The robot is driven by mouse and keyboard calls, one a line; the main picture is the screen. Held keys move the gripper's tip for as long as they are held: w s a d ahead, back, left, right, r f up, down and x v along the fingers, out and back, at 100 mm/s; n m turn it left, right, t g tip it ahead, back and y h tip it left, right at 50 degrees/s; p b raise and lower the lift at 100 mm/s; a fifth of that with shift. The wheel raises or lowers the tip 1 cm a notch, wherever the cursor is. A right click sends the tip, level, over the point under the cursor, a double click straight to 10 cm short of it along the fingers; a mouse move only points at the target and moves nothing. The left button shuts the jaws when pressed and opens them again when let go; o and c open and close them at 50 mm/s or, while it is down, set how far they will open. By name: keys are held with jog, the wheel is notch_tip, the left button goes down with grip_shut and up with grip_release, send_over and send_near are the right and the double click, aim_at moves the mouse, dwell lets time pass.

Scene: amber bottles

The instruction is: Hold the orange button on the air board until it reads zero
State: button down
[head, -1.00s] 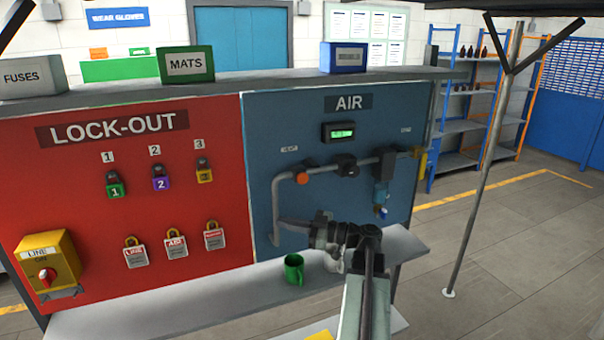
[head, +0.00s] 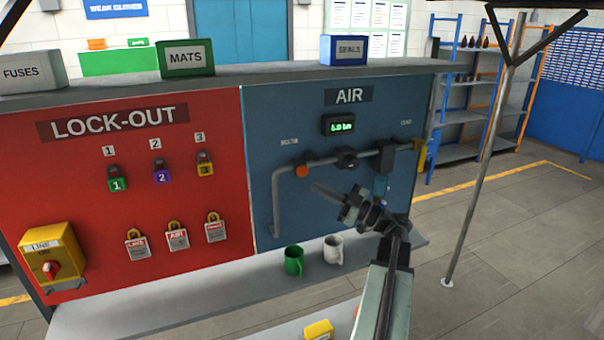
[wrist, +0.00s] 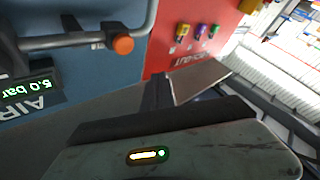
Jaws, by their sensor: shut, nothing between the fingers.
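The blue air board (head: 262,130) carries a pipe with a round orange button (head: 302,171) on its left part. The button also shows in the wrist view (wrist: 123,45), where the picture is turned over. A small display (head: 339,125) above the pipe is lit green; in the wrist view the display (wrist: 27,90) reads 5.0 bar. My gripper (head: 316,187) is shut and empty. In the head view its tip appears just below and right of the button. It looks apart from the button; the exact depth gap is hard to tell.
A green mug (head: 293,260) and a white mug (head: 333,250) stand on the ledge below the board. The red lock-out board (head: 80,210) with several padlocks is at left. A black valve and a blue-ended fitting sit on the pipe's right part, behind my arm.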

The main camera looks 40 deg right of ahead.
aim_at(302, 170)
jog(key=w+d, duration=0.2)
jog(key=w, duration=0.4)
jog(key=shift+w+d, duration=0.3)
jog(key=shift+d, duration=0.05)
jog(key=shift+w+d, duration=0.1)
dwell(1.5)
jog(key=shift+w+d, duration=0.1)
jog(key=shift+w, duration=0.15)
